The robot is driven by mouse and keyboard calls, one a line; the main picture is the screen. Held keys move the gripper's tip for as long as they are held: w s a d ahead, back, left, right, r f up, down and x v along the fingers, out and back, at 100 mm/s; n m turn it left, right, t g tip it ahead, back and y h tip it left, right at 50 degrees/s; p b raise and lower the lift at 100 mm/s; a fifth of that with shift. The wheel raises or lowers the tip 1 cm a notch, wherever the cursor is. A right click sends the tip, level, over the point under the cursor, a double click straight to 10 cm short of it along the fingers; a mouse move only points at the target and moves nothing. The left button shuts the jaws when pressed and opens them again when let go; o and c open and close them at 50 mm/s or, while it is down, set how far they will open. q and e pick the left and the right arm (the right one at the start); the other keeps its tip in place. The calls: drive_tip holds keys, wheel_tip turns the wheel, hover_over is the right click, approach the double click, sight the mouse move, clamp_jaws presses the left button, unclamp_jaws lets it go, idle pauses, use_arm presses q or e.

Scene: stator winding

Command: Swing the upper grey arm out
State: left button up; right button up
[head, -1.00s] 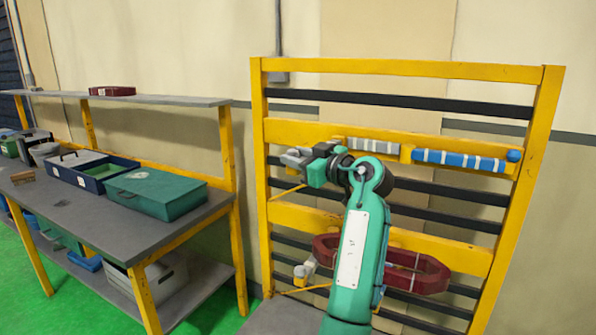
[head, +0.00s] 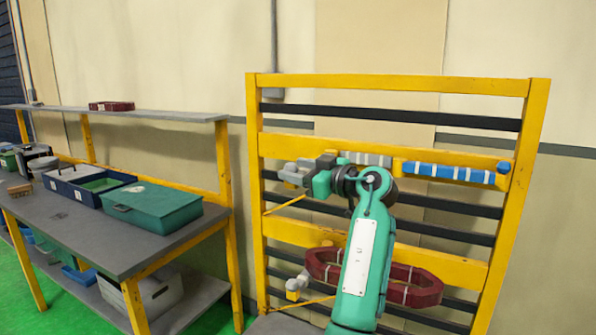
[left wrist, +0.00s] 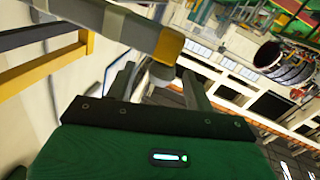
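A grey striped arm (head: 366,159) lies along the upper yellow rail of the rack, left of a blue striped arm (head: 450,172). My left gripper (head: 297,173) is at the rack's left side, left of the visible part of the grey arm. A grey bar with a yellow end (left wrist: 125,28) crosses just beyond the fingertips. The grey arm's left end is hidden behind my gripper in the head view. My right gripper is not in view.
A dark red ring-shaped coil (head: 420,286) hangs on the lower yellow rail, partly behind my left arm. A lower grey knob (head: 300,281) sits at the rack's left. A workbench (head: 85,236) with a green case (head: 152,207) stands at left.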

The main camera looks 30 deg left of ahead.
use_arm(q)
drive_tip(key=shift+d+f, duration=0.1)
drive_tip(key=shift+d, duration=0.05)
drive_tip(key=s+d+b, duration=0.1)
drive_tip(key=d+b, duration=0.2)
drive_tip(key=d, duration=1)
drive_tip(key=shift+d, duration=0.2)
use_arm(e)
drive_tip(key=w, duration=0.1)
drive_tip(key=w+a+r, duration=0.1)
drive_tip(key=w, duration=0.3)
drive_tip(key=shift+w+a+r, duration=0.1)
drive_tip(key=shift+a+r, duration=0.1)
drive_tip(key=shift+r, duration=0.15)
